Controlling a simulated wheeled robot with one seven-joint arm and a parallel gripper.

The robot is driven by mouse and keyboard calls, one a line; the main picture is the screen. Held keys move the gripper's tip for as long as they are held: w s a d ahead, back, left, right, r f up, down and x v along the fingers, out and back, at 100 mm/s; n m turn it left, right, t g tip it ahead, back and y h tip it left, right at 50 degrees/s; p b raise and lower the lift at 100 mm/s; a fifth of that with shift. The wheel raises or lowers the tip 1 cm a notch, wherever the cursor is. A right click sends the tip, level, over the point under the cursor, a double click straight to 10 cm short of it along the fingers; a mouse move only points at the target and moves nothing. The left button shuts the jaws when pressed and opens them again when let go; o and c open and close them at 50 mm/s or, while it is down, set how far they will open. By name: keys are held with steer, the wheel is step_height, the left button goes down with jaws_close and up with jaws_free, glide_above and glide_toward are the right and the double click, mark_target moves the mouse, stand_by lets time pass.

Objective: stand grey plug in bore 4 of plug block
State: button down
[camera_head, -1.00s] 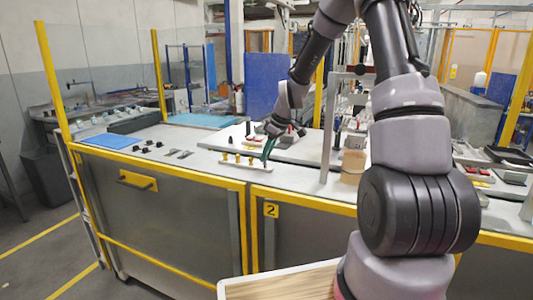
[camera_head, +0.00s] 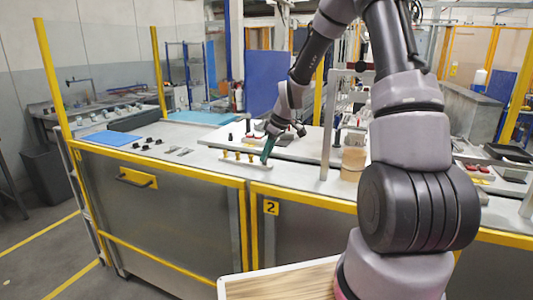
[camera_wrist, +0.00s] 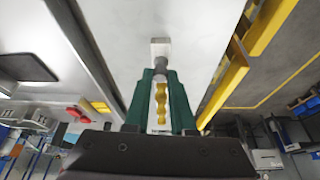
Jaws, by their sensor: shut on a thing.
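The plug block (camera_head: 258,177) is a narrow white bar lying along the bench's front edge. Several yellow plugs (camera_head: 237,156) stand in a row on it, and the row also shows between my fingers in the wrist view (camera_wrist: 160,105). My gripper (camera_head: 265,158) has green fingers pointing down at the block's right end. In the wrist view my gripper (camera_wrist: 160,73) is shut on the grey plug (camera_wrist: 160,65), a short dark-grey cylinder. The block's bare white end (camera_wrist: 160,47) shows just beyond it. Whether the plug's foot is inside a bore is hidden.
A grey upright post (camera_head: 325,150) and a brown container (camera_head: 353,164) stand to the right of the block. Small black parts (camera_head: 147,143) and a blue mat (camera_head: 110,139) lie to the left. The bench between the block and these parts is mostly clear.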

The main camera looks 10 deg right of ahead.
steer(key=c, duration=0.7)
jaws_free()
steer(key=shift+r, duration=0.15)
